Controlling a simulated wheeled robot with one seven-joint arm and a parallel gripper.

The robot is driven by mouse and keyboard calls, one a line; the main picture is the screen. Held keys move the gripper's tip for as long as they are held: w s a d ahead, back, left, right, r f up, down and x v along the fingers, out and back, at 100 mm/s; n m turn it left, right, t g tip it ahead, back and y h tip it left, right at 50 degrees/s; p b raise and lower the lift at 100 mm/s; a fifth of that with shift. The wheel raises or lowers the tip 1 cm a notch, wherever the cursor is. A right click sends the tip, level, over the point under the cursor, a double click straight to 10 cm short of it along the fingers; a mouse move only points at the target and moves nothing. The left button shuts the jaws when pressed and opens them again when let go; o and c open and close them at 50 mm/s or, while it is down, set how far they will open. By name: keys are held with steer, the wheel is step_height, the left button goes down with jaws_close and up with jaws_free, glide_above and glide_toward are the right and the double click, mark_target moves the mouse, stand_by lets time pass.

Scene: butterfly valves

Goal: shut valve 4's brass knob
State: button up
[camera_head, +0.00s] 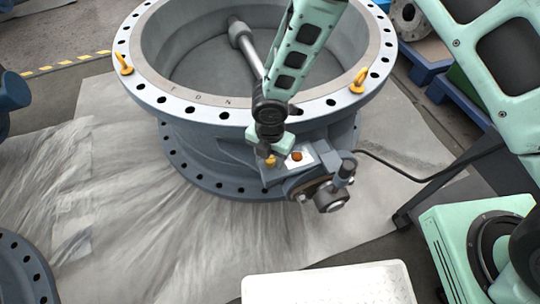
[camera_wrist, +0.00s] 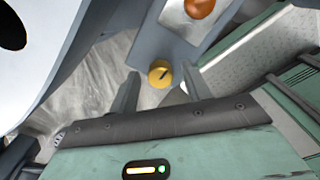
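A small round brass knob (camera_head: 270,160) sits on the grey actuator housing (camera_head: 275,177) at the front of the large butterfly valve (camera_head: 190,110). In the wrist view the brass knob (camera_wrist: 160,74) shows a dark line across its face. My gripper (camera_head: 269,150) is right above the knob in the head view. In the wrist view my gripper (camera_wrist: 159,84) has its two fingers apart, with the knob showing in the gap between them. I cannot tell whether either finger touches it. No valve number is readable.
An orange-brown knob (camera_head: 296,157) on a white plate is close to the right of the brass one. A round fitting (camera_head: 332,198) sticks out below right. A black cable (camera_head: 400,168) runs right. A white tray (camera_head: 330,285) lies in front. Yellow lifting eyes (camera_head: 359,80) stand on the flange.

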steer(key=c, duration=0.9)
steer(key=shift+o, duration=0.2)
steer(key=shift+m, duration=0.4)
steer(key=m, duration=0.3)
steer(key=shift+m, duration=0.4)
steer(key=m+p, duration=0.1)
steer(key=m, duration=0.3)
steer(key=shift+m, duration=0.3)
steer(key=m, duration=0.4)
steer(key=shift+p, duration=0.4)
steer(key=shift+m+p, duration=0.35)
steer(key=shift+m, duration=1.65)
steer(key=shift+a, duration=0.1)
